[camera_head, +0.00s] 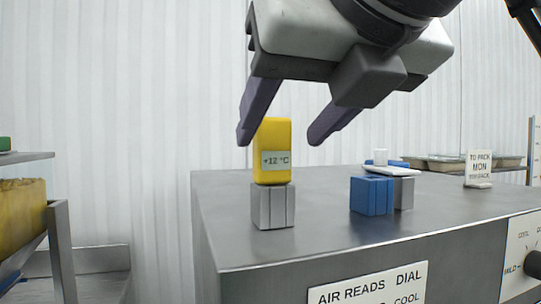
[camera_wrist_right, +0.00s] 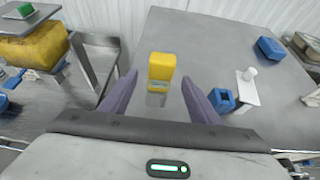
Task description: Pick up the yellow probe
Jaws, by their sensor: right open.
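The yellow probe (camera_head: 272,150) stands upright on a small grey metal block (camera_head: 272,206) near the left edge of the steel cabinet top. Its label reads +12 °C. My right gripper (camera_head: 287,136) is open above and around the probe's level, with one purple finger to each side in the head view. In the right wrist view the probe (camera_wrist_right: 161,68) shows between the two open fingers (camera_wrist_right: 160,92), not visibly touched by either. I cannot tell how far the fingertips are from it in depth. My left gripper is not in view.
A sign (camera_head: 478,168) and trays (camera_head: 450,161) are farther back right. A yellow block (camera_head: 22,218) sits on a shelf at left.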

